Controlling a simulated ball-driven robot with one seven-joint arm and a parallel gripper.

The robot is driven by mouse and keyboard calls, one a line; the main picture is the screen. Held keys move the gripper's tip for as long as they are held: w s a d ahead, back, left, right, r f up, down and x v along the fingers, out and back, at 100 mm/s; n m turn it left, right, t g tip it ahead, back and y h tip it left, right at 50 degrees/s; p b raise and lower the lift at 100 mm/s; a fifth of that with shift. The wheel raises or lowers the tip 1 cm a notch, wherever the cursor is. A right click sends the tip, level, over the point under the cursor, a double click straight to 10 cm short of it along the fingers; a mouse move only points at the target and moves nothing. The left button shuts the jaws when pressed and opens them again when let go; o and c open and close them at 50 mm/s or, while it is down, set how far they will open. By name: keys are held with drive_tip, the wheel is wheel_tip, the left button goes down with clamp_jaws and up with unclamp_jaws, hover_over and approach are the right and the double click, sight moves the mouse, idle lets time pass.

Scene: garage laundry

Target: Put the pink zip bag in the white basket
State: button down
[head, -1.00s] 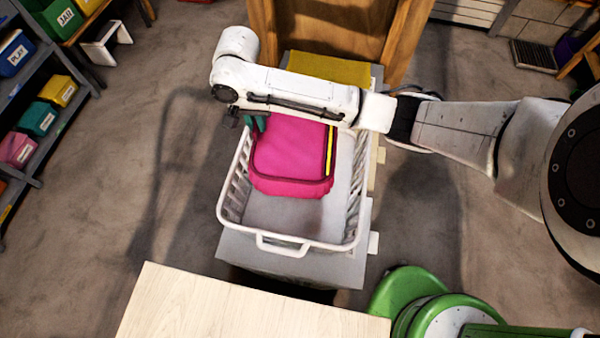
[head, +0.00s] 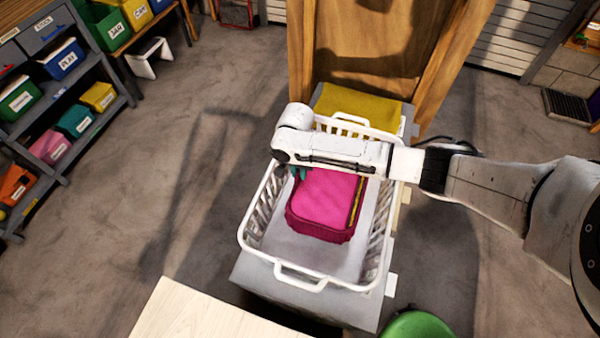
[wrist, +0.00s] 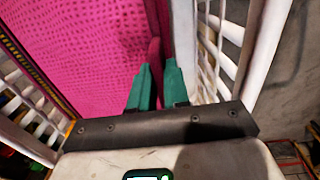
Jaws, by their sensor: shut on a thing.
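The pink zip bag (head: 325,203) is inside the white basket (head: 302,283) in the head view, with basket floor showing in front of it. A yellow and dark strip runs along its right side. My gripper (wrist: 158,82) has green fingers, shut on a pink edge of the bag (wrist: 85,50) in the wrist view. In the head view my arm crosses over the basket and hides the bag's far end; only a bit of the green fingers shows at its left corner. Whether the bag rests on the basket floor I cannot tell.
The basket stands on a grey block (head: 255,280) with a mustard cloth (head: 358,105) behind it. A wooden frame (head: 385,50) rises at the back. A pale tabletop (head: 200,315) is in front. Shelves with coloured bins (head: 75,120) stand at the left. Floor is clear between.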

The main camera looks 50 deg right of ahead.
drive_tip(key=shift+f, duration=0.7)
drive_tip(key=c, duration=1.1)
unclamp_jaws()
